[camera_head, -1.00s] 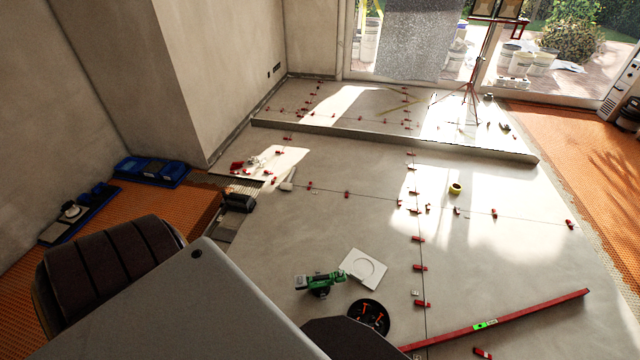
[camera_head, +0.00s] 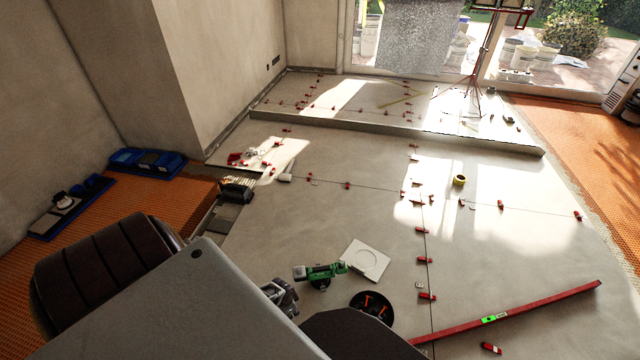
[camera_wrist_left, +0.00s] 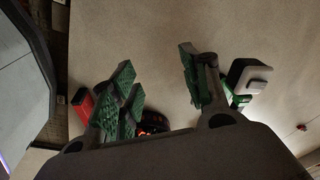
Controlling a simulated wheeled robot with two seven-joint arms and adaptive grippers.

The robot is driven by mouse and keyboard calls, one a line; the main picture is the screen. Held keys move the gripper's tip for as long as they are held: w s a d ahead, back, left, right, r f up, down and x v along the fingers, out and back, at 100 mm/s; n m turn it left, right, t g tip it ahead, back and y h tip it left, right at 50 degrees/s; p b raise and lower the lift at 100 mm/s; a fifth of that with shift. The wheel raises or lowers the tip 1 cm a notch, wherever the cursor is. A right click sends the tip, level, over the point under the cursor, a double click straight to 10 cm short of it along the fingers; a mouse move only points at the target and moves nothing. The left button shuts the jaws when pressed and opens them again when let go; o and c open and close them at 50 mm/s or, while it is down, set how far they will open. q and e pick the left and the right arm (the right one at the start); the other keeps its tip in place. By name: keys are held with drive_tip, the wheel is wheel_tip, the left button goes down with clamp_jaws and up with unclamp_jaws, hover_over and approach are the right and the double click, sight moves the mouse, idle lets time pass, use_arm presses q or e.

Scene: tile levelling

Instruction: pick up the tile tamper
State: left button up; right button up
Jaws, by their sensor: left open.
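The tile tamper (camera_head: 322,272), a green and dark grey hand tool, lies on the grey tiled floor near the white tile with a round cutout. My left gripper (camera_head: 284,294) is just to the left and near side of it in the head view, partly hidden by my own arm. In the left wrist view the left gripper (camera_wrist_left: 156,64) has its two green-padded fingers apart with nothing between them. A green and dark tool with a pale block (camera_wrist_left: 250,82), apparently the tamper, shows right beside the right finger there. My right gripper is not in view.
A white tile with a round cutout (camera_head: 366,260) lies right of the tamper. A black bowl with orange pieces (camera_head: 371,306) is close by. A long red level (camera_head: 530,308) lies at lower right. Several red clips line the joints.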

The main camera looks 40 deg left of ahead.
sight(319, 268)
use_arm(q)
drive_tip(key=w+a+r+m+t+h+b, duration=0.1)
drive_tip(key=w+a+b, duration=0.3)
drive_tip(key=w, duration=0.6)
drive_tip(key=w+a+r+m+t+h+b, duration=0.1)
drive_tip(key=w+a+r+b, duration=0.3)
drive_tip(key=w+b, duration=0.4)
drive_tip(key=shift+w+a+m+h+b, duration=0.45)
drive_tip(key=shift+w+m, duration=0.45)
drive_tip(key=shift+w, duration=0.7)
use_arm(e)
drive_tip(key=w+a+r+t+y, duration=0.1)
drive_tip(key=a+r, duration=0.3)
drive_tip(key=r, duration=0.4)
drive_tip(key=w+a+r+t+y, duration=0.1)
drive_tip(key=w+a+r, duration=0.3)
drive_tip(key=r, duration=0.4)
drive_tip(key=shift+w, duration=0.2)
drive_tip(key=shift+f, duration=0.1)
